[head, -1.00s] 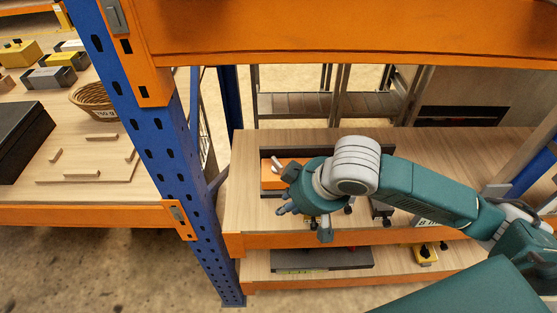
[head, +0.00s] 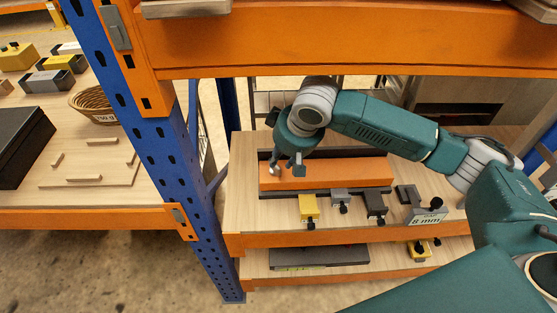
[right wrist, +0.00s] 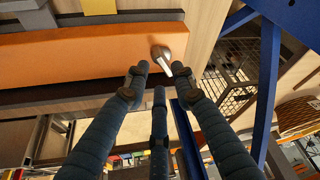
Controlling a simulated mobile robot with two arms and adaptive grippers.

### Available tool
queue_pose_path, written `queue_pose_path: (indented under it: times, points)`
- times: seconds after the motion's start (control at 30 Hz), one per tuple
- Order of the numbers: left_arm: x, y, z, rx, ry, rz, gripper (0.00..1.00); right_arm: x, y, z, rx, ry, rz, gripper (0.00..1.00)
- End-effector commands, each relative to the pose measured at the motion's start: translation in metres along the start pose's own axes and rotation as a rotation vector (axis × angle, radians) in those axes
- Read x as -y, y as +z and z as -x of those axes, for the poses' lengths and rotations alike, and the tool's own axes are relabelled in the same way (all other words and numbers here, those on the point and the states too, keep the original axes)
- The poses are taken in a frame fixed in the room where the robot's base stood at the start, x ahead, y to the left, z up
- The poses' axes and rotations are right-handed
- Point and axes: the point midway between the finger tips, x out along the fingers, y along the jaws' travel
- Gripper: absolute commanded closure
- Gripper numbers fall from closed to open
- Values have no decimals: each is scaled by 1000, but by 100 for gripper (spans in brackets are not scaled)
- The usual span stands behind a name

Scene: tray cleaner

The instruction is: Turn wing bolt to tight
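The wing bolt (right wrist: 161,53), a grey round knob with a pale wing, sits near the end of the orange block in the right wrist view. The orange block (head: 345,172) lies in a dark holder on the shelf in the head view. My right gripper (head: 287,170) is over the block's left end, its fingers spread apart. In the right wrist view the gripper (right wrist: 160,80) has its fingertips just below the bolt, apart from each other, with nothing clearly held. In the head view the bolt is hard to tell from the fingers. My left gripper is not in view.
A yellow clamp (head: 308,208), a grey clamp (head: 341,197) and dark clamps (head: 376,205) stand in front of the block, beside an "8 mm" label (head: 428,216). A blue rack post (head: 165,160) stands left and an orange beam (head: 350,42) crosses above.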

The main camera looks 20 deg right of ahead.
Motion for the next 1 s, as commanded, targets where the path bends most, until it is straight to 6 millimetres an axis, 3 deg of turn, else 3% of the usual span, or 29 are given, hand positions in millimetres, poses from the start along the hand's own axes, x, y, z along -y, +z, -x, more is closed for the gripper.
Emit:
queue_pose_path:
  times: [0.1, 0.3, 0.67, 0.8, 1.0]
  points:
    - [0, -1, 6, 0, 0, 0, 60, 0, 1, -21, 4, 0, 1, 74]
    - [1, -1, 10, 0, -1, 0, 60, 0, 0, -44, 1, 0, 1, 74]
    - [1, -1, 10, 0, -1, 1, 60, 0, 1, -50, -1, 0, 2, 74]
    - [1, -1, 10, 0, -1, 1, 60, 0, 1, -50, -1, 0, 2, 100]
    - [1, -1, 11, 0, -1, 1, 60, 0, 1, -50, 0, -1, 4, 100]
